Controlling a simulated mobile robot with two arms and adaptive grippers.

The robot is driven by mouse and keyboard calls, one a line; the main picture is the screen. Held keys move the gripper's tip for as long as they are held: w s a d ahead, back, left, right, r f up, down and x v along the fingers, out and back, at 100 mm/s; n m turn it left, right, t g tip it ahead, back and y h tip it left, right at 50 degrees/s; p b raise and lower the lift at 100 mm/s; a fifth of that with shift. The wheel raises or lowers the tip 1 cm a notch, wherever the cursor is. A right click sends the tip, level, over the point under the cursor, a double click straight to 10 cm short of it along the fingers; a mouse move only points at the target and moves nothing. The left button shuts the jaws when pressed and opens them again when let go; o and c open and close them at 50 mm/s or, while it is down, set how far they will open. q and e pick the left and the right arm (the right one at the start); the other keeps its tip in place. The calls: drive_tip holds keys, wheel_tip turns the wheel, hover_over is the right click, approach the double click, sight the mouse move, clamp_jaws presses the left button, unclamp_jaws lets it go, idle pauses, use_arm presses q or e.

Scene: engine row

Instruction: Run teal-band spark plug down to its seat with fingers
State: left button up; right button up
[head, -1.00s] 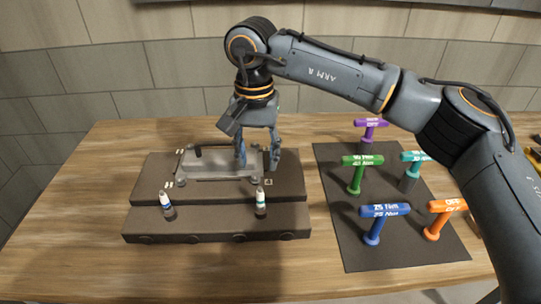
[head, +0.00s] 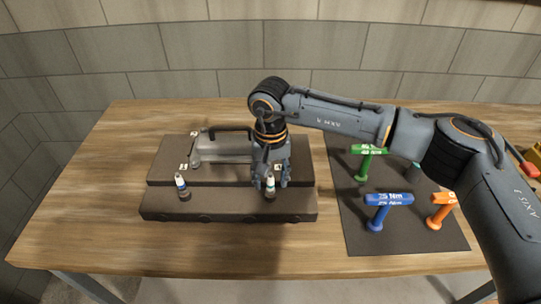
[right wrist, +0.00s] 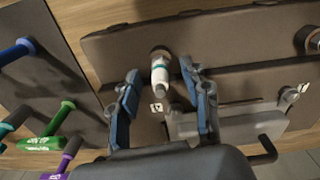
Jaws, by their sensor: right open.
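The teal-band spark plug (head: 270,190) is white with a teal ring. It stands upright at the right of the dark front step (head: 225,207). In the right wrist view the teal-band plug (right wrist: 160,74) shows between my fingertips, with a gap on each side. How deep it sits in its hole cannot be told. My right gripper (head: 271,181) is open, pointing down over the plug, its fingers either side of it. It also shows in the right wrist view (right wrist: 160,82). My left gripper is not in view.
A blue-band plug (head: 181,184) stands at the left of the step. A grey cover with a dark handle (head: 215,150) lies just behind. Blue (head: 388,200), green (head: 369,150) and orange (head: 443,199) T-handled tools stand on a dark mat (head: 400,237) at right. The table front is clear.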

sight(271, 189)
drive_tip(key=shift+f+p, duration=0.3)
drive_tip(key=shift+f, duration=1)
drive_tip(key=shift+c, duration=0.4)
clamp_jaws()
drive_tip(key=shift+f+m+b, duration=0.2)
drive_tip(key=shift+m+b, duration=0.35)
drive_tip(key=shift+m, duration=0.05)
drive_tip(key=m+b, duration=0.2)
drive_tip(key=m, duration=0.2)
drive_tip(key=m+b, duration=0.2)
drive_tip(key=m, duration=0.2)
drive_tip(key=m+b, duration=0.2)
drive_tip(key=m, duration=0.3)
drive_tip(key=shift+m, duration=0.3)
drive_tip(key=shift+r+m+b, duration=0.1)
drive_tip(key=shift+m+b, duration=0.3)
drive_tip(key=shift+m, duration=0.8)
